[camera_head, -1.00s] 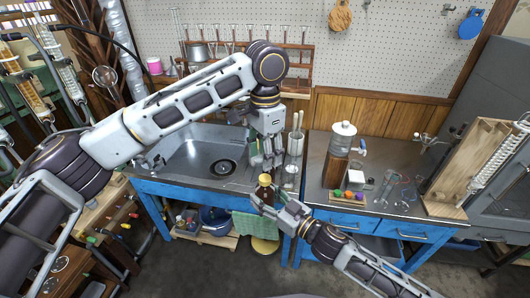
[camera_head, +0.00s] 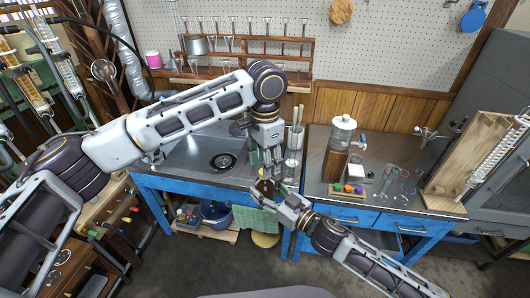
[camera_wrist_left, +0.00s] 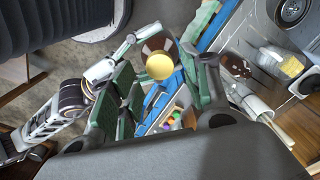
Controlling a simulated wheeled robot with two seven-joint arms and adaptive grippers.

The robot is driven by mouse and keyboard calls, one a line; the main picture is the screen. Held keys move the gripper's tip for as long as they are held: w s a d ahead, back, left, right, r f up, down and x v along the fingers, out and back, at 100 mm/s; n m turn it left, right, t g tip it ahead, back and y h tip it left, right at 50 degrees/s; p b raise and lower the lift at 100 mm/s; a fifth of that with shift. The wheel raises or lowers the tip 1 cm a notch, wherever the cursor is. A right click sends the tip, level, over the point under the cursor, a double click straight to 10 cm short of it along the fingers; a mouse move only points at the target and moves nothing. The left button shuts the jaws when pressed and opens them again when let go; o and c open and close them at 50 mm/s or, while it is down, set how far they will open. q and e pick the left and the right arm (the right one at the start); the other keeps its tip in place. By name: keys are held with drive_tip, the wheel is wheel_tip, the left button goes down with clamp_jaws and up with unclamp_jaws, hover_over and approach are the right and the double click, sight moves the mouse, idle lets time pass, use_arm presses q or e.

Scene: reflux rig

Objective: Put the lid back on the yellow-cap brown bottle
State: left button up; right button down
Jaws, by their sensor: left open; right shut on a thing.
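The brown bottle (camera_head: 264,188) is gripped by my right gripper (camera_head: 262,206) in front of the counter edge, in the head view. In the left wrist view its round yellow cap (camera_wrist_left: 160,66) is seen from above, over the brown bottle shoulder (camera_wrist_left: 157,44); I cannot tell how tightly it sits. My left gripper (camera_head: 269,172) is open just above the bottle and hides its top in the head view. In the left wrist view, its green-padded fingers lie on either side of the cap, apart from it.
The sink (camera_head: 205,155) is behind to the left. A white container with sticks (camera_head: 294,140) stands at the counter edge near my left gripper. A dispenser on a wooden stand (camera_head: 338,150) and a tray of coloured stoppers (camera_head: 347,190) are to the right.

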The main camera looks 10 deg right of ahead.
use_arm(q)
drive_tip(key=shift+f, duration=1.4)
clamp_jaws()
drive_tip(key=shift+o, duration=0.6)
unclamp_jaws()
drive_tip(key=shift+r, duration=0.1)
wheel_tip(320, 180, up, 12)
drive_tip(key=shift+w+f, duration=0.1)
drive_tip(key=shift+f, duration=0.1)
